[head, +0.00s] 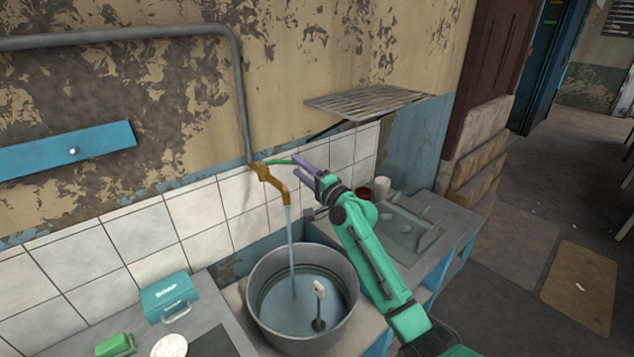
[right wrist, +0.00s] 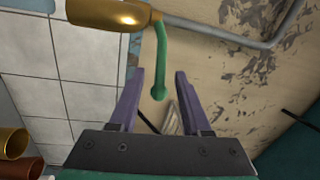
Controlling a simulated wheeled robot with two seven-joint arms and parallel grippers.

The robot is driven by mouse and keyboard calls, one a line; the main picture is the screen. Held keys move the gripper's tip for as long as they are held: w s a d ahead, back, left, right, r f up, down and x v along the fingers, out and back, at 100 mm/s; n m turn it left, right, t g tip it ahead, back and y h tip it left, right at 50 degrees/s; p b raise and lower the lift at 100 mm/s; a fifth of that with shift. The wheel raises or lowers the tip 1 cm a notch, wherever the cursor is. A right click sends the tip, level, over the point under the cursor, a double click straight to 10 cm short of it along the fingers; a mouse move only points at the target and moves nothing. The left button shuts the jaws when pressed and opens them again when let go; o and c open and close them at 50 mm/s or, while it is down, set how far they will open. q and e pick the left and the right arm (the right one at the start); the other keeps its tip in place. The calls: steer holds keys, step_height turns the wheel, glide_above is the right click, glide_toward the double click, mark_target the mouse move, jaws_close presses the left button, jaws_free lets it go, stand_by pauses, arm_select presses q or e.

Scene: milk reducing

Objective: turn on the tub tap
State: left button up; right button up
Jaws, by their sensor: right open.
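The brass tap (head: 271,176) sticks out from the tiled wall above the metal tub (head: 262,325). A thin stream of water (head: 291,245) runs from its spout into the tub, where water stands. The tap's green lever handle (head: 282,162) points right; in the right wrist view the handle (right wrist: 162,60) has its rounded end between my fingers. My right gripper (head: 300,165) has purple fingers and is open around the handle's end; in the right wrist view the gripper (right wrist: 159,75) shows gaps on both sides of it. My left gripper is not in view.
A pale brush-like object (head: 319,300) stands in the tub. A teal soap box (head: 168,297) and a green block (head: 115,345) are at left. Cups (head: 382,186) and a sink (head: 412,230) lie right. A wire rack (head: 368,101) juts from the wall above my gripper.

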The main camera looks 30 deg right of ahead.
steer(key=b+v, duration=0.1)
steer(key=v, duration=0.7)
steer(key=shift+b, duration=0.35)
